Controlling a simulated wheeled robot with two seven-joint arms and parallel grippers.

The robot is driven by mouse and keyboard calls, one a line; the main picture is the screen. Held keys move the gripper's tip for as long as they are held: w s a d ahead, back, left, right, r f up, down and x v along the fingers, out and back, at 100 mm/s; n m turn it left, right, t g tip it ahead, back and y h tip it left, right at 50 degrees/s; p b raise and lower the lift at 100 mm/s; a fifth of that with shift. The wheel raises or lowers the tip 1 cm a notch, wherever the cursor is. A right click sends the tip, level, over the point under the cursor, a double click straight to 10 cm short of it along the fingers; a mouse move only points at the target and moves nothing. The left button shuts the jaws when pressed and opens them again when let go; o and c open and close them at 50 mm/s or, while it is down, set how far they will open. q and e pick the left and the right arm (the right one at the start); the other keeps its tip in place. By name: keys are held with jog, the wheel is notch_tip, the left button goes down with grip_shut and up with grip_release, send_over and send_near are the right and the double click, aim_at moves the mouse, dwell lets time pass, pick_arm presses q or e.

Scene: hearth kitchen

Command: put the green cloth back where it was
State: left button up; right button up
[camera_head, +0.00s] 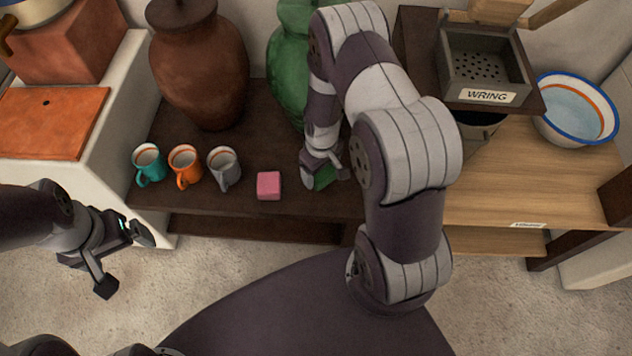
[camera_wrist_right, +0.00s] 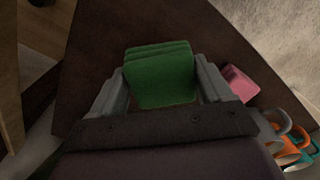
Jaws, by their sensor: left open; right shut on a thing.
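The green cloth (camera_head: 322,178) looks like a small folded stack. It also shows in the right wrist view (camera_wrist_right: 160,75), between the two fingers. My right gripper (camera_head: 325,165) is shut on it, over the dark shelf to the right of the pink block (camera_head: 268,186). In the head view the fingers and arm hide part of the cloth. I cannot tell whether the cloth touches the shelf. My left gripper (camera_head: 122,258) is open and empty, in front of the white counter at the left.
Teal (camera_head: 149,164), orange (camera_head: 185,166) and grey (camera_head: 223,168) mugs stand on the dark shelf (camera_head: 310,208). A brown jar (camera_head: 200,70) and a green jar (camera_head: 287,70) stand behind. At right are a box labelled WRING (camera_head: 485,65) and a water basin (camera_head: 577,107).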

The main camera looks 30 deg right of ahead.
aim_at(316, 179)
jog(key=shift+w+a+f, duration=0.2)
jog(key=shift+a+f, duration=0.15)
jog(key=shift+a, duration=0.1)
jog(key=shift+a+f, duration=0.1)
jog(key=shift+f, duration=0.25)
notch_tip(316, 179, down, 3)
jog(key=shift+f+b, duration=0.1)
jog(key=shift+b, duration=0.9)
jog(key=shift+f, duration=0.1)
